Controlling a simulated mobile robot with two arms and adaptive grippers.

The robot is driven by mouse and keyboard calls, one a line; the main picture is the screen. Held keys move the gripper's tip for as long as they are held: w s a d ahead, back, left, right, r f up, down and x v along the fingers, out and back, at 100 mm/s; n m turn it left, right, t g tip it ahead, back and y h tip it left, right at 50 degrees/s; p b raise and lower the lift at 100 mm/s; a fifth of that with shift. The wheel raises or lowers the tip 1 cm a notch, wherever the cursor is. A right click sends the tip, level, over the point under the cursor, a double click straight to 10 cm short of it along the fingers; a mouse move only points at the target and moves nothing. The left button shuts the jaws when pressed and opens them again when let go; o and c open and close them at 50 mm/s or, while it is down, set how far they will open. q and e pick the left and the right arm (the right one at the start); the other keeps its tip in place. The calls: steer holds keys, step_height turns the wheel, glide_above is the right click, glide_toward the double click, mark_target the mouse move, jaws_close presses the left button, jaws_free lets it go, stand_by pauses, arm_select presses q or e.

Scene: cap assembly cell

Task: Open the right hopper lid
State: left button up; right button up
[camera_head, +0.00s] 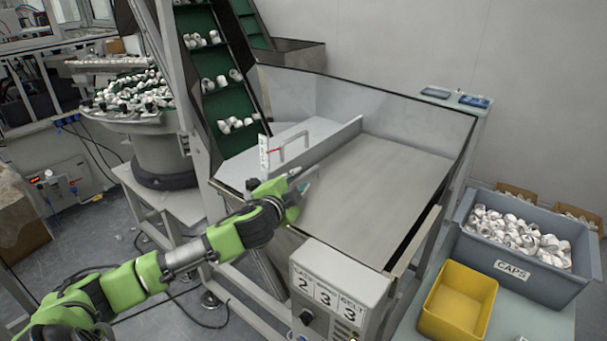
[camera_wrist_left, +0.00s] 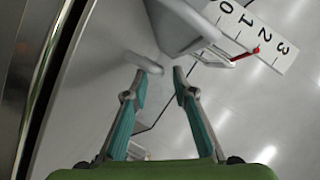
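The hopper's right lid (camera_head: 375,190) is a broad, flat grey panel and looks shut, lying level with the hopper top. A raised grey ridge (camera_head: 325,150) separates it from the smaller left panel (camera_head: 240,170). My left gripper (camera_head: 303,188) is over the front left part of the lid, near the ridge's front end. My right gripper is in neither view.
A white scale plate (camera_head: 263,152) with a red pointer stands left of my gripper; it also shows in the left wrist view (camera_wrist_left: 265,45). A control box (camera_head: 340,285) stands in front. A grey caps bin (camera_head: 500,262) and yellow bin (camera_head: 455,300) are at right.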

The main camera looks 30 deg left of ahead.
mark_target(302, 178)
arm_select(q)
steer(key=shift+x, duration=2.1)
steer(key=shift+d, duration=0.1)
jaws_close()
